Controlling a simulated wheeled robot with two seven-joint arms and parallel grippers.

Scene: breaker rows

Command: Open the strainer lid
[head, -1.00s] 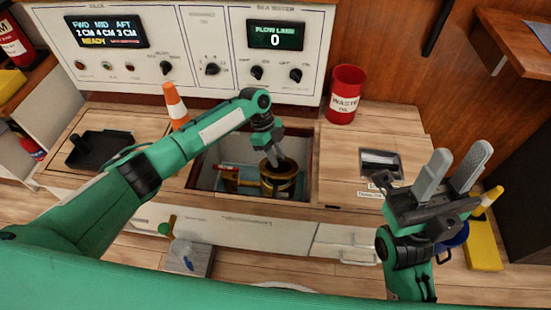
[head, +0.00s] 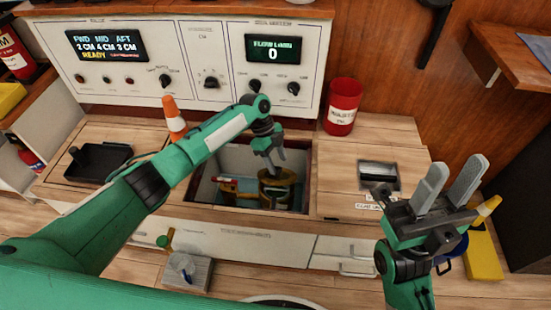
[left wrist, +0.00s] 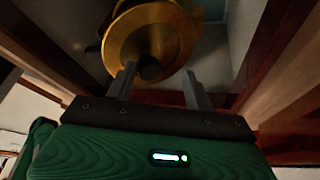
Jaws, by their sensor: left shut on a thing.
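The strainer (head: 277,190) is a brass-coloured round body inside the open square bay in the counter. My left gripper (head: 275,160) reaches down into the bay over the strainer. I cannot tell whether the lid is seated or loose. My right gripper (head: 448,172) is open and empty, pointing up over the right end of the counter.
A black tray (head: 98,162) lies on the left counter. A control panel (head: 205,62) rises behind. Red-handled piping (head: 226,187) sits left of the strainer.

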